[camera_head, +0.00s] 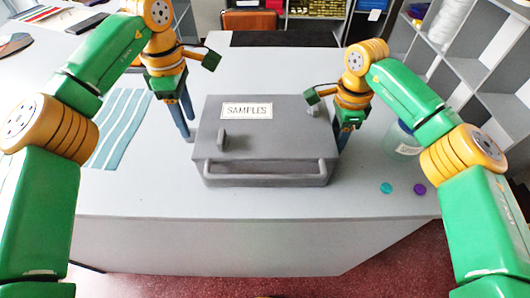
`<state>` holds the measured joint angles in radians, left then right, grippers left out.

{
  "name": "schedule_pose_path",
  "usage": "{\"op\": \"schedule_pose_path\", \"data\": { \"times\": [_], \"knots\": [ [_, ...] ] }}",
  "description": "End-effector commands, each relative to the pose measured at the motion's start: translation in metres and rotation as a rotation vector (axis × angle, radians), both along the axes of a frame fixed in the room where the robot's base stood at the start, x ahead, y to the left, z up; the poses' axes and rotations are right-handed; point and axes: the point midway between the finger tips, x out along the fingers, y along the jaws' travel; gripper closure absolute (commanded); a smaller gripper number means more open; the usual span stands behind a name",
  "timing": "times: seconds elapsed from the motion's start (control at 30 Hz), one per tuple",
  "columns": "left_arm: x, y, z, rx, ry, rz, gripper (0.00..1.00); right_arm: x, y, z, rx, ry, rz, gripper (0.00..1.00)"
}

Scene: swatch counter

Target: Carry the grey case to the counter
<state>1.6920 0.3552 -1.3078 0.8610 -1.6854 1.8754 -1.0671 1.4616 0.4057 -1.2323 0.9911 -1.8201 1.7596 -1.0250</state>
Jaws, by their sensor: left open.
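The grey case (264,149) lies flat on the pale counter (150,190), with a "SAMPLES" label on its lid and a bar handle along its near side. My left gripper (187,122) is open, pointing down just beside the case's left end; I cannot tell whether it touches the case. My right gripper (342,138) is at the case's right end, pointing down. Its fingers are partly hidden, so I cannot tell whether they are open or shut.
A striped blue-and-white cloth (119,127) lies left of the case. A clear labelled jar (402,142) stands to the right, with a teal disc (386,188) and a purple disc (420,189) nearer the front edge. Grey shelves (490,70) stand at the right. The counter's front middle is clear.

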Motion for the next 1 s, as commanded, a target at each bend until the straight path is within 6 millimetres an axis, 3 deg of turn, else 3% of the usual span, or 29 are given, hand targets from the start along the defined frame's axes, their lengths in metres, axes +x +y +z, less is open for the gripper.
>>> {"op": "schedule_pose_path", "data": {
  "times": [0.1,0.27,0.6,0.7,1.0],
  "knots": [
    [0.001,0.000,0.023,-0.001,-0.002,0.000,0.50,0.000,0.000,0.000,0.000,0.000,0.000,0.50],
    [0.000,0.000,0.034,-0.001,0.000,-0.001,0.50,0.001,0.000,0.007,0.000,-0.002,0.000,0.50],
    [0.000,0.000,0.034,0.000,0.001,-0.001,0.50,0.000,0.000,0.097,0.001,-0.005,-0.002,0.50],
    [0.000,0.000,0.033,0.000,0.001,-0.001,0.50,0.000,0.000,0.112,0.000,-0.002,-0.002,0.50],
    [0.000,0.000,0.033,0.000,0.001,-0.001,0.50,-0.001,0.000,0.121,0.000,0.000,0.000,0.50]
  ]
}}
